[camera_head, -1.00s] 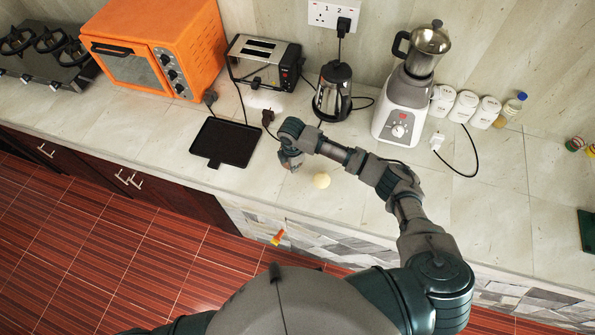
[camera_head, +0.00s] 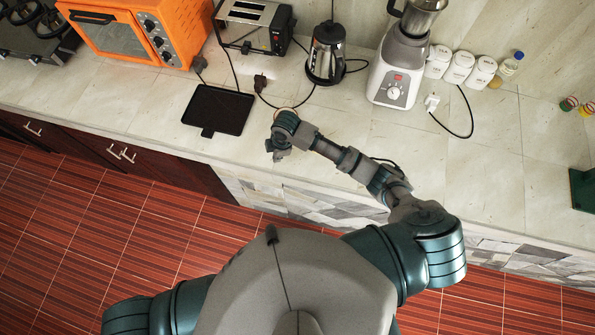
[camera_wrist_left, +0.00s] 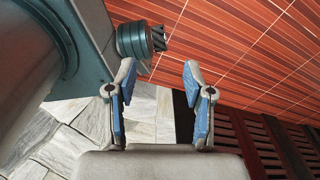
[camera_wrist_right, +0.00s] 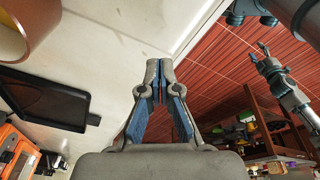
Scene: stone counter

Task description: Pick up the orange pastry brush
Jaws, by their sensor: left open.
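The orange pastry brush is not recognizable in any current view. My right gripper (camera_head: 277,152) is over the front edge of the stone counter (camera_head: 330,185), with its fingers pointing down and left. In the right wrist view its fingertips (camera_wrist_right: 160,68) are together, with nothing seen between them. My left gripper (camera_wrist_left: 158,78) is open and empty in the left wrist view, over the red floor and the grey stone front. It does not show in the head view.
A black tray (camera_head: 218,110) lies left of my right gripper. A toaster (camera_head: 253,25), kettle (camera_head: 325,55) and blender (camera_head: 402,65) stand behind. A brown round thing (camera_wrist_right: 22,32) is close to the right wrist camera. The counter's right part is mostly bare.

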